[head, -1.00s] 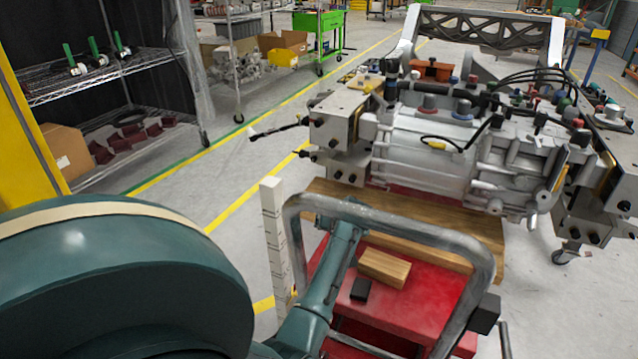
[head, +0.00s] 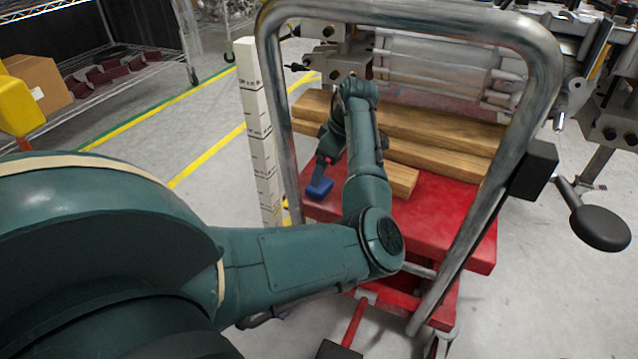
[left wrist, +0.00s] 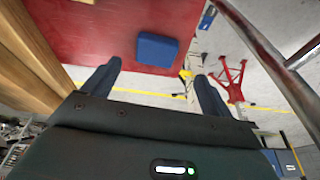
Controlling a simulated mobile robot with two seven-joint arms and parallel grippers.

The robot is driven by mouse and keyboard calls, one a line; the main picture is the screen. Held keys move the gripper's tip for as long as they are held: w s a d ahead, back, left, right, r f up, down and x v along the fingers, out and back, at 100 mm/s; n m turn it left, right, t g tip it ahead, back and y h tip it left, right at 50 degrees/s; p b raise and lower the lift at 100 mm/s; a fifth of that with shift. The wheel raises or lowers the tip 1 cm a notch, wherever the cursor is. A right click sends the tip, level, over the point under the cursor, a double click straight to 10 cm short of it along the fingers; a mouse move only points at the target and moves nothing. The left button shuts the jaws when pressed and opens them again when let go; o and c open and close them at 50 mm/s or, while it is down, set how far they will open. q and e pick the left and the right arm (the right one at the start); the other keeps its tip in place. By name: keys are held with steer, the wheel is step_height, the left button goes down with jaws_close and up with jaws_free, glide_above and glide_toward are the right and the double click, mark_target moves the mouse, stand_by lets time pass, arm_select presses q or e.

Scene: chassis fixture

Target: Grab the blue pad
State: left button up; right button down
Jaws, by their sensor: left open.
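The blue pad (head: 319,188) lies near the left edge of the red cart top (head: 440,215) in the head view. In the left wrist view the pad (left wrist: 157,50) lies flat on the red surface (left wrist: 90,40), close to its edge. My left gripper (head: 325,162) is just above the pad, partly hidden by my own wrist in the head view. Its two dark fingers (left wrist: 154,88) are spread apart with nothing between them. My right gripper is not in view.
A grey tubular handle (head: 410,15) rises around my left forearm. Wooden beams (head: 430,130) and a wooden block (head: 403,178) lie on the cart beside my wrist. A white marked post (head: 258,130) stands left of the cart. A metal chassis assembly (head: 450,65) is behind.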

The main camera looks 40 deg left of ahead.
mark_target(321, 184)
arm_select(q)
steer(key=shift+x, duration=0.85)
steer(key=shift+a+f+b, duration=0.2)
steer(key=shift+f+b, duration=0.4)
steer(key=shift+w+a+f+b, duration=0.1)
steer(key=shift+a+f+b, duration=0.2)
steer(key=shift+f+b, duration=0.25)
steer(key=shift+w+a+f+b, duration=0.1)
steer(key=shift+a+f+b, duration=0.15)
steer(key=shift+f+b, duration=0.35)
steer(key=shift+a+f, duration=0.1)
steer(key=shift+f, duration=0.5)
steer(key=shift+a+f, duration=0.1)
steer(key=shift+f, duration=0.1)
steer(key=shift+s+r, duration=0.1)
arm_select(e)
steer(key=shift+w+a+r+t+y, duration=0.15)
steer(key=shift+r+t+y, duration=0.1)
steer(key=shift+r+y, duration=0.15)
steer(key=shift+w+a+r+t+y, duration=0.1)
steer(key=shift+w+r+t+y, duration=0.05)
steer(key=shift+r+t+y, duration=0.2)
arm_select(q)
steer(key=shift+c, duration=0.5)
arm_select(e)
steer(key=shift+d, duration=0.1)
arm_select(q)
steer(key=c, duration=1)
